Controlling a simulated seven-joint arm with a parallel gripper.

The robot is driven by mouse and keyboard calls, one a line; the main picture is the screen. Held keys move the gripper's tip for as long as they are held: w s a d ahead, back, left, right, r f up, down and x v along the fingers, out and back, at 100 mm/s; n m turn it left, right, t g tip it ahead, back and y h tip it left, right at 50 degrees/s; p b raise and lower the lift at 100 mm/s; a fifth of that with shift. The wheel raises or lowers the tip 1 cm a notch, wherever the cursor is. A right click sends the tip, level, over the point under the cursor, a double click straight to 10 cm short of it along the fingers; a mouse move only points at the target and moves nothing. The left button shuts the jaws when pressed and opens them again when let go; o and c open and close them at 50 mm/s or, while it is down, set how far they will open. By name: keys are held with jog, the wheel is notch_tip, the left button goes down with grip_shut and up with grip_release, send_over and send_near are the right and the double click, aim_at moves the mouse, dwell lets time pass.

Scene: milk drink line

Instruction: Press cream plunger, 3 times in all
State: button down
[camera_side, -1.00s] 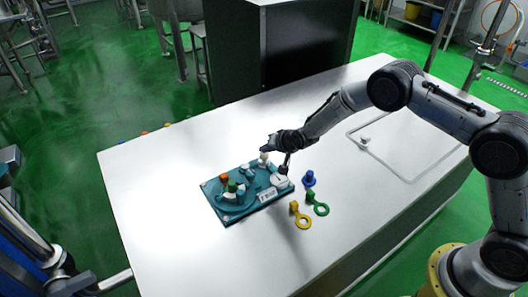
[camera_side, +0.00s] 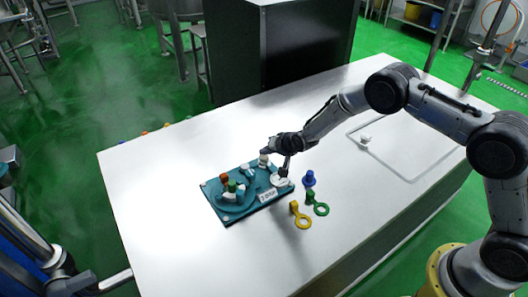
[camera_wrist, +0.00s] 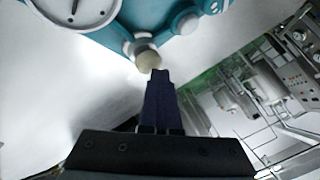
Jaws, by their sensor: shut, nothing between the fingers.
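The cream plunger (camera_side: 264,160) stands upright at the back corner of a teal station board (camera_side: 213,205) on the white table. In the wrist view its rounded cream cap (camera_wrist: 148,61) is just beyond my fingertips. My gripper (camera_side: 266,151) is shut and empty, with its dark fingers close together right at the top of the cream plunger. In the wrist view the fingers (camera_wrist: 159,74) appear at the edge of the cap; I cannot tell whether they touch it. The cap's far side and the plunger's shaft are mostly hidden.
Orange (camera_side: 224,177) and green (camera_side: 232,186) knobs stand at the left.

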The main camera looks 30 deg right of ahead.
aim_at(266, 158)
jog(key=shift+s, duration=0.1)
jog(key=shift+r, duration=1.4)
jog(key=shift+r, duration=0.1)
jog(key=shift+r, duration=2.45)
